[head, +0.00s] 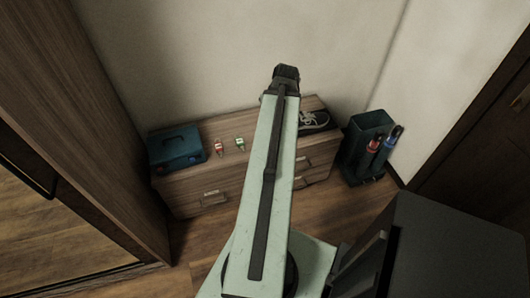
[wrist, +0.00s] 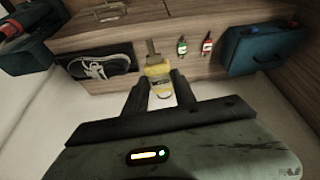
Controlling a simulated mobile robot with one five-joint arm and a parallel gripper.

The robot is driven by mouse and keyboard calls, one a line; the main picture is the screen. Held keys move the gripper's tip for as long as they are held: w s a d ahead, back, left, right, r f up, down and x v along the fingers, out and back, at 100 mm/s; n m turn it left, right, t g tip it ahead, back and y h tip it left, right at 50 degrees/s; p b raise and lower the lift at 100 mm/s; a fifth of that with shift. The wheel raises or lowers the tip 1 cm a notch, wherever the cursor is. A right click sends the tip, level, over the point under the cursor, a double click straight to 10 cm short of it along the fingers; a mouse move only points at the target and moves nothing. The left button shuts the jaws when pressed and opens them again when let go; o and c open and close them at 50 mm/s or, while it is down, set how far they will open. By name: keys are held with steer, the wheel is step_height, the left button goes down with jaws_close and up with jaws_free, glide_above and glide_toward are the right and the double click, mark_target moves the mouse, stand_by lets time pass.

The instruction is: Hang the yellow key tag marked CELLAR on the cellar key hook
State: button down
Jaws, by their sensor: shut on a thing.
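A yellow key tag (wrist: 158,78) with a pale label shows in the wrist view; its lettering is too small to read. My gripper (wrist: 160,83) is shut on it, with one dark finger on either side. A grey-brown tip points away from the fingers. In the head view, my gripper (head: 286,74) is at the end of the raised arm in front of the pale wall, and the tag is hidden there. I make out no key hook in either view.
A low wooden cabinet (head: 185,190) bears a red tag (head: 219,147), a green tag (head: 240,144), a blue box (head: 176,147) and a dark shoe (head: 314,120). A dark bin (head: 367,130) with red and blue umbrellas stands right of it. A tall wooden wardrobe (head: 60,100) is left.

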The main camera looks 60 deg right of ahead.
step_height(320, 180, down, 26)
steer(key=b, duration=2.3)
steer(key=shift+a, duration=0.2)
